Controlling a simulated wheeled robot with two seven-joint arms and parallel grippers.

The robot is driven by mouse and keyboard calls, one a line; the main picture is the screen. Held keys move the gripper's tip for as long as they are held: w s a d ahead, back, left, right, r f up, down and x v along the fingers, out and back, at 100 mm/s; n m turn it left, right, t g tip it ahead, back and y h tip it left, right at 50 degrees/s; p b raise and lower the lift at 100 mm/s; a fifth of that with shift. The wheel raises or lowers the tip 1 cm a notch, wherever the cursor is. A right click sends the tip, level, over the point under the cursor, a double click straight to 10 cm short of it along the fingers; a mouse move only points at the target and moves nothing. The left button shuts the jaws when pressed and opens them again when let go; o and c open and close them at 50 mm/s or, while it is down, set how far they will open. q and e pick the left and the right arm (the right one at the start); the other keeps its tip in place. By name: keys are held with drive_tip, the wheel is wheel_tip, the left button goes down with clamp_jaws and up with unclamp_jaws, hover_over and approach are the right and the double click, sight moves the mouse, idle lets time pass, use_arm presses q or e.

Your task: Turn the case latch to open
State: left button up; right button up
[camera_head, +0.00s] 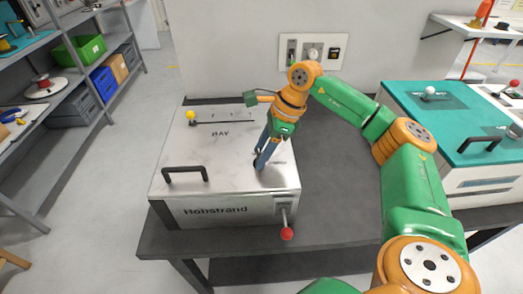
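A silver metal case (225,205) stands on a dark table, with lettering on its front that looks like "Hobstrand". A latch (284,214) sits at the right end of the front face. Its lever hangs down and ends in a red ball (287,233). The lid is down, with a black handle (185,174) at its front left. My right gripper (259,164) points down over the right part of the lid, behind and above the latch. I cannot tell whether its fingers are open or whether they touch the lid. My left gripper is not in view.
A yellow knob (191,115) stands by a slot at the lid's back. The dark table (335,195) is clear right of the case. A teal-topped unit (440,112) stands farther right. A wall panel (312,52) with switches is behind. Shelves (95,75) with bins stand left.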

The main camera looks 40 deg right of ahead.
clamp_jaws()
drive_tip(key=shift+m, duration=0.4)
drive_tip(key=m+t+h+b, duration=0.1)
drive_tip(key=m, duration=0.2)
drive_tip(key=shift+a+f+b, duration=0.1)
drive_tip(key=shift+b, duration=0.2)
drive_tip(key=m, duration=0.2)
drive_tip(key=m+t+h+b, duration=0.1)
drive_tip(key=m, duration=0.1)
drive_tip(key=shift+s+a+m, duration=0.1)
drive_tip(key=shift+a+m, duration=0.05)
drive_tip(key=shift+m, duration=0.15)
drive_tip(key=m+h, duration=0.1)
drive_tip(key=m, duration=0.1)
drive_tip(key=m+h+b, duration=0.1)
drive_tip(key=m, duration=0.2)
drive_tip(key=shift+a+h, duration=0.15)
drive_tip(key=shift+h, duration=0.15)
drive_tip(key=m+h+b, duration=0.1)
drive_tip(key=m, duration=0.3)
drive_tip(key=shift+m+h, duration=0.3)
drive_tip(key=shift+m, duration=0.1)
drive_tip(key=o, duration=1.1)
unclamp_jaws()
drive_tip(key=shift+c, duration=0.2)
